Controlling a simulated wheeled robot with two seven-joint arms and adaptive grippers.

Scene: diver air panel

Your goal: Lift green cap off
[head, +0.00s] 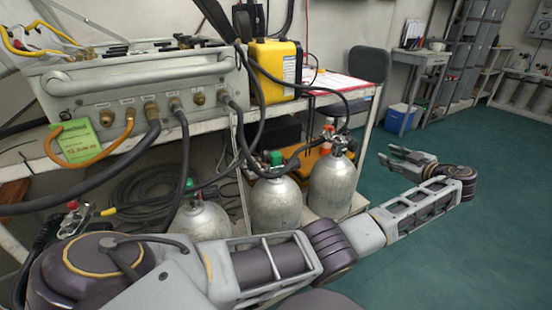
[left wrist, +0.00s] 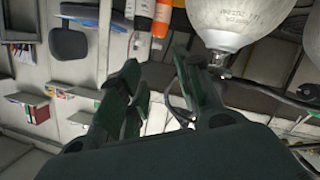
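Three silver cylinders stand by the cart. The middle cylinder (head: 277,205) has a green cap (head: 276,158) on its valve, and the left cylinder (head: 200,220) has another green cap (head: 189,184). My left gripper (head: 387,155) is to the right of the right cylinder, pointing left, apart from both caps. In the left wrist view its fingers (left wrist: 156,68) are spread and empty. A cylinder (left wrist: 235,18) hangs upside down in that view, its valve near the right finger. My right gripper is not in view.
A panel (head: 140,90) with black and orange hoses tops the cart. A yellow case (head: 275,70) stands beside it. Black hoses run down around the cylinders. An orange bottle (left wrist: 161,18) shows in the left wrist view. Green floor (head: 450,260) lies open at the right.

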